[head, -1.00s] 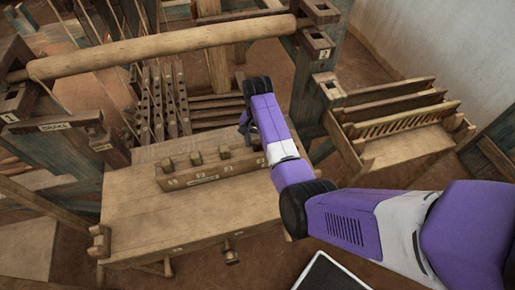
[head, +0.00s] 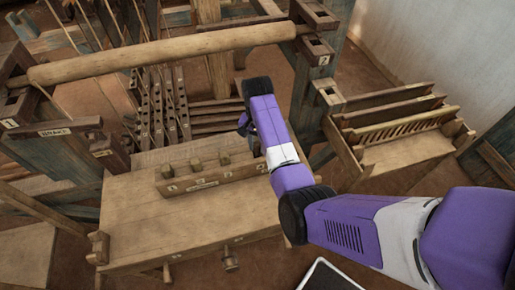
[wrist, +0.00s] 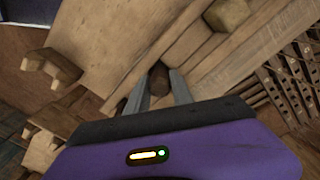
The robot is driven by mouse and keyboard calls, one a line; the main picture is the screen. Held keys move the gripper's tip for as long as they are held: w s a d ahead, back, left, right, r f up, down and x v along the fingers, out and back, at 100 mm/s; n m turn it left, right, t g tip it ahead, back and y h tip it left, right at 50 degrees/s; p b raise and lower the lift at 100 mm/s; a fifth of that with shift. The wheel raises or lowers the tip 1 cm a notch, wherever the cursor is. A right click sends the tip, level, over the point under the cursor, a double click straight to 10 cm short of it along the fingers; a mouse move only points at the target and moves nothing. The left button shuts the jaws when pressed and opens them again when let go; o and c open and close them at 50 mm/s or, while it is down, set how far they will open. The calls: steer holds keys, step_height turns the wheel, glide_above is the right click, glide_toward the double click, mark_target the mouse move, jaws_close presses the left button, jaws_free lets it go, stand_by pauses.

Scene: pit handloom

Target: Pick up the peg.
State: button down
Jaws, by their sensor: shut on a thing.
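The peg (wrist: 158,80) shows in the wrist view as a short dark brown piece between the fingertips of my gripper (wrist: 157,88), which is shut on it. In the head view my gripper (head: 245,127) is over the right end of a wooden peg rack (head: 215,182), and my wrist hides the peg there. I cannot tell whether the peg is clear of the rack. One such peg (wrist: 228,14) also shows at the top of the wrist view.
The rack stands on a wide wooden bench (head: 150,222) with bare room in front. A thick round beam (head: 160,53) crosses behind it, above dark slatted loom parts (head: 160,105). A wooden stand with slats (head: 405,135) is at the right.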

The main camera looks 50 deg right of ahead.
step_height(320, 180, up, 18)
steer(key=p, duration=0.3)
stand_by(0.3)
steer(key=shift+s, duration=0.1)
